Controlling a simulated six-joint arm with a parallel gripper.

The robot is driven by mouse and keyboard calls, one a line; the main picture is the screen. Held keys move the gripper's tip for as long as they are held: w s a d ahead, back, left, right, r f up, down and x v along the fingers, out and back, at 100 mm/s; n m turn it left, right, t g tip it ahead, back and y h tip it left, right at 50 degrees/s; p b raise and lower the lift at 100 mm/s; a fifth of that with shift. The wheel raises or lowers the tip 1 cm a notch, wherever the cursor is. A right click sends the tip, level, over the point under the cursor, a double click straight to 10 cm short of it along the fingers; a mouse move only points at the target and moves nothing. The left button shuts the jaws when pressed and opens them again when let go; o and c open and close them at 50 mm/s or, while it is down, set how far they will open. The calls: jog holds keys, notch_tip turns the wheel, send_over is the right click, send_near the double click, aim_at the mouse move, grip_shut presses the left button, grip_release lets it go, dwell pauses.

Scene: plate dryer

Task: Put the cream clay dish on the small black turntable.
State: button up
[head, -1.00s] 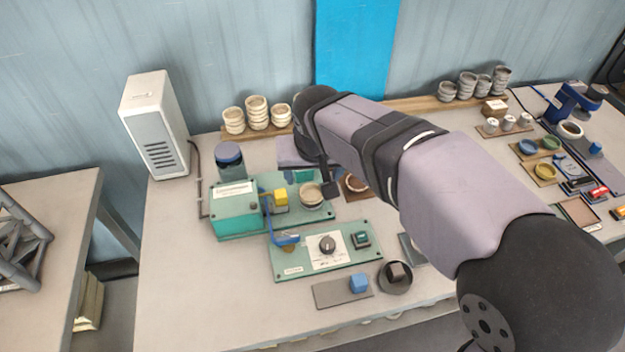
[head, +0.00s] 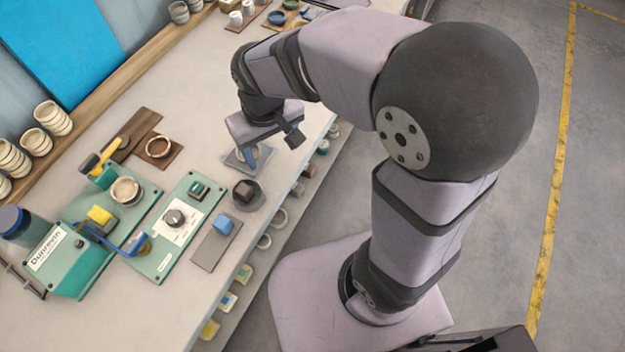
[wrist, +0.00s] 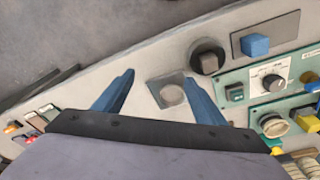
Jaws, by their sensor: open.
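The cream clay dish (head: 126,190) sits on the green machine at the left in the head view; it also shows in the wrist view (wrist: 274,125). A dark round disc (head: 256,200), which looks like the small black turntable, lies near the table's front edge with a dark brown block on it. It also shows in the wrist view (wrist: 208,68). My gripper (wrist: 158,82) is open and empty, away from the dish. Any contact is unclear.
A green panel with a knob (head: 174,218) and a grey plate with a blue block (head: 224,225) lie near the disc. Cream cups (head: 52,118) line the back. Small items hang along the front edge.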

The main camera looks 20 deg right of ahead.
jog(key=s+d+f+m+g, duration=0.1)
jog(key=s+d+f, duration=0.3)
jog(key=s+d, duration=0.5)
jog(key=shift+s+d+f+m+g, duration=0.15)
jog(key=shift+s+d+m+g, duration=0.15)
jog(key=shift+d+m, duration=0.55)
jog(key=shift+a, duration=0.15)
jog(key=shift+c, duration=0.5)
jog(key=shift+w, duration=0.1)
